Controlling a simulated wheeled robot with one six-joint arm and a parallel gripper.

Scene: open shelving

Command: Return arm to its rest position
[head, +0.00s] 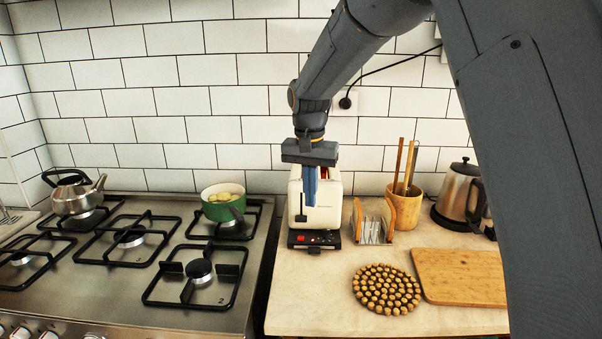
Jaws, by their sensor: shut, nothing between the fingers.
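My gripper (311,186) hangs from my arm, pointing down, in the upper middle of the head view. Its fingers are shut with nothing between them. It shows in front of the white toaster (328,212) and hides part of the toaster's top and front. I cannot tell from this view whether the fingers touch the toaster. My arm reaches in from the upper right, bends above the counter and covers part of the tiled wall.
A stove (95,285) with a kettle (78,196) and a green pot (223,203) is at left. A napkin holder (388,222), utensil crock (405,207), electric kettle (457,195), round trivet (387,289) and cutting board (460,277) are on the counter (310,295).

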